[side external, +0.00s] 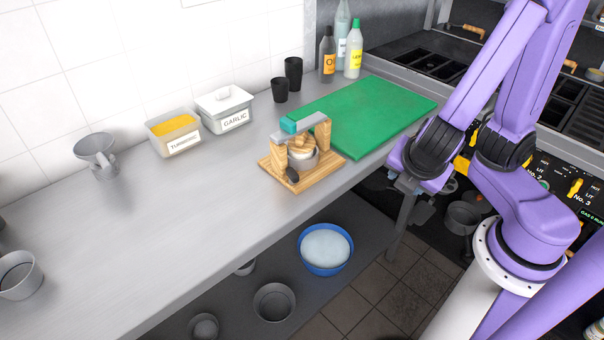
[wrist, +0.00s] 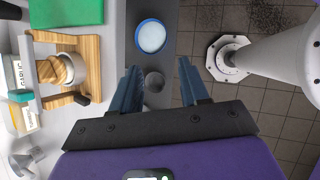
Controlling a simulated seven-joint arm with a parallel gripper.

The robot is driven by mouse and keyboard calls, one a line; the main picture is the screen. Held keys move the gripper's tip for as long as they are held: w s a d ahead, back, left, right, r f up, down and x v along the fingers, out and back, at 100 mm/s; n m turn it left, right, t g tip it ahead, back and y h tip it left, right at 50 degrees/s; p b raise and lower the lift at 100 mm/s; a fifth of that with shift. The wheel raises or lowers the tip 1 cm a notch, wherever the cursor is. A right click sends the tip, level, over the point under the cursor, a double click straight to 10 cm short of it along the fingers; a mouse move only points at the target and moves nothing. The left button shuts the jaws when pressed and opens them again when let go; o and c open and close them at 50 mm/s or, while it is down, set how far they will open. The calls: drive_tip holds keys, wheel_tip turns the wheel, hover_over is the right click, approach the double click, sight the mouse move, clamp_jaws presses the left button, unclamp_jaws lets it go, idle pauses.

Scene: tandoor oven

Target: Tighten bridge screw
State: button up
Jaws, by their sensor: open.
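A wooden press stands on the steel counter, with a wooden base (side external: 328,166), two wooden posts and a grey bridge bar (side external: 311,121) across the top. A teal piece (side external: 289,126) sits at one end of the bar. Under the bar is a round wooden part (side external: 303,143), perhaps the screw, above a grey metal cup (side external: 304,160). A black handle (side external: 292,175) hangs at the near post. In the wrist view the press base (wrist: 93,62) and black handle (wrist: 82,98) lie left of my gripper. My gripper (wrist: 158,72) is open, empty and apart from the press.
A green board (side external: 375,115) lies right of the press, with bottles (side external: 353,50) behind. Labelled turmeric (side external: 172,132) and garlic (side external: 225,110) containers stand by the wall. A blue bowl (side external: 326,248) is on the lower shelf.

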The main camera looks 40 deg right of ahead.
drive_tip(key=w+a+n+t, duration=0.5)
drive_tip(key=a+n+t, duration=0.1)
drive_tip(key=n, duration=0.2)
drive_tip(key=n+t+y, duration=0.2)
drive_tip(key=n+t, duration=0.1)
drive_tip(key=n, duration=0.2)
approach(293, 173)
drive_tip(key=x, duration=0.9)
drive_tip(key=shift+d, duration=0.1)
clamp_jaws()
